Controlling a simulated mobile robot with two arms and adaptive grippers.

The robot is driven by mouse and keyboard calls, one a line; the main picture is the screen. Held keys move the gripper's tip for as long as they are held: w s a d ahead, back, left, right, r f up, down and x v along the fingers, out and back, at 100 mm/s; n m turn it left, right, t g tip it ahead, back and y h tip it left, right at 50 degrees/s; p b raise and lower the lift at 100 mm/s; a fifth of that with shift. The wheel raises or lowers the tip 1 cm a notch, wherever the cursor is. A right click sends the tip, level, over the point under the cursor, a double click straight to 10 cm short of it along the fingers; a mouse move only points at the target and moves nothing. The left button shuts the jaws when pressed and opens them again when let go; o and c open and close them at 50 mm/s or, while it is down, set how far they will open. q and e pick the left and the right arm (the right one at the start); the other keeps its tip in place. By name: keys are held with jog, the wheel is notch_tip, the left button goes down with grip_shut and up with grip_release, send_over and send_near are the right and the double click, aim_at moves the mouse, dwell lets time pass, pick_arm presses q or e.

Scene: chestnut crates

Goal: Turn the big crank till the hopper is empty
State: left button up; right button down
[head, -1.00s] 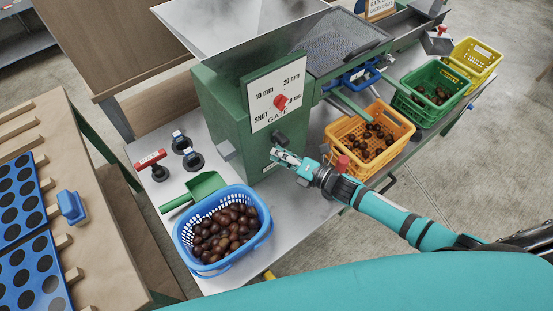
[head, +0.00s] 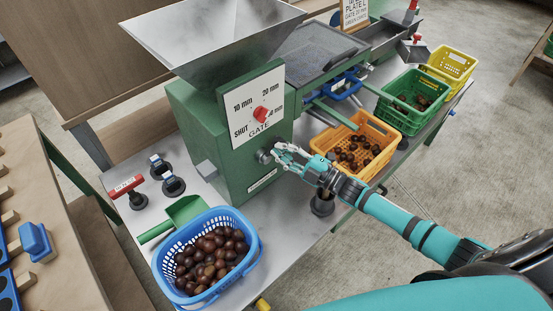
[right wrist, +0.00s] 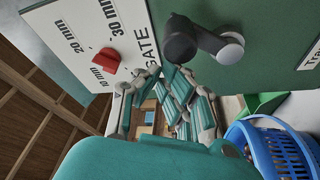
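The metal hopper (head: 215,45) sits on top of the green machine (head: 215,150). Its visible inner walls are bare; I cannot see its bottom. On the machine's front, below the gate dial, is a dark crank (head: 264,156). The right wrist view shows its black hub and short arm (right wrist: 180,45) ending in a grey knob. My right gripper (head: 279,152) is beside the crank with fingers apart and nothing visible between them. In the right wrist view its fingers (right wrist: 161,75) lie just below the crank; contact is unclear. My left gripper is not in view.
A red gate pointer (head: 260,113) is on the dial plate. A blue basket of chestnuts (head: 255,262) and a green scoop (head: 184,211) stand in front. Orange (head: 325,139), green (head: 388,112) and yellow (head: 460,61) crates stand to the right. A dark-based post (head: 322,206) stands under my right wrist.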

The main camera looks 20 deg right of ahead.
jog(key=shift+w+d+f+m+t+b, duration=0.1)
jog(key=shift+w+d+f+m+b, duration=0.15)
jog(key=shift+d+b, duration=0.3)
jog(key=shift+w+d+f+m+t+b, duration=0.15)
jog(key=shift+w+d+f+b, duration=0.1)
jog(key=shift+d+b, duration=0.25)
jog(key=shift+w+d+f+m+t+b, duration=0.1)
jog(key=shift+w+d+f+m+b, duration=0.15)
jog(key=shift+d+b, duration=0.25)
jog(key=shift+d, duration=0.2)
